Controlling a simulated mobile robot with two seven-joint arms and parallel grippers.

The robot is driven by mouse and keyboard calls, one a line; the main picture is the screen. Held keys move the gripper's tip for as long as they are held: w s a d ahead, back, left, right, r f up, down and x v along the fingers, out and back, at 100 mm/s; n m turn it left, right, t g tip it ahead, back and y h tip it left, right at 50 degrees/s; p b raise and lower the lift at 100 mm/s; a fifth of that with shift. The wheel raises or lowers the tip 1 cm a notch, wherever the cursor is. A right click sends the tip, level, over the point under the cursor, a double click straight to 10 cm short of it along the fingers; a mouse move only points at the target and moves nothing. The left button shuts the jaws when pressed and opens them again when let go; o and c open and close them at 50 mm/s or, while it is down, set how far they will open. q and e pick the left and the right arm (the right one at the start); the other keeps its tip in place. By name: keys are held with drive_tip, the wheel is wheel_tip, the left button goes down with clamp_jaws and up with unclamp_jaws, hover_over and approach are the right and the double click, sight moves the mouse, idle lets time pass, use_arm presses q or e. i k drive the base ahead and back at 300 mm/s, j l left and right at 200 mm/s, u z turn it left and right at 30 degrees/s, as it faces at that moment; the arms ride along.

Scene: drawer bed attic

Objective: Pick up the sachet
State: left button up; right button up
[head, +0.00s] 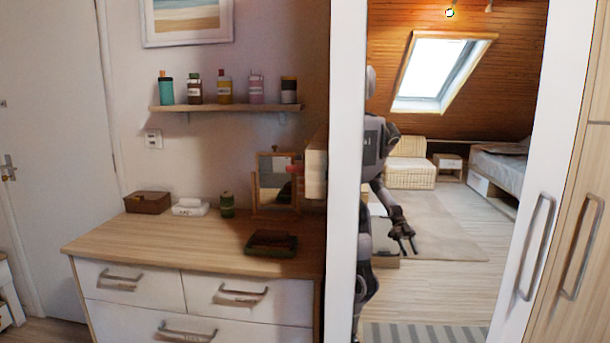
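I cannot make out a sachet for certain in the head view. A small white pack or folded item (190,207) lies on the dresser top, beside a brown box (148,202). A dark, flat tray-like item (271,243) lies near the dresser's front right; what is in it is too dark to tell. Neither of my grippers is directly in view. A tall mirror reflects part of my body with one arm hanging; the hand in it is small, with its fingers seeming apart.
The wooden dresser (170,240) has closed drawers. A green jar (227,205) and a small stand mirror (277,185) stand at its back. A wall shelf (225,109) holds several bottles. Wardrobe doors (568,200) are at right, a white door (55,130) at left.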

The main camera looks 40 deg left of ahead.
sight(300, 175)
drive_tip(key=i+j, duration=0.1)
drive_tip(key=j, duration=0.4)
drive_tip(key=i+j, duration=0.15)
drive_tip(key=j, duration=0.4)
drive_tip(key=i+j+z, duration=0.1)
drive_tip(key=j, duration=0.4)
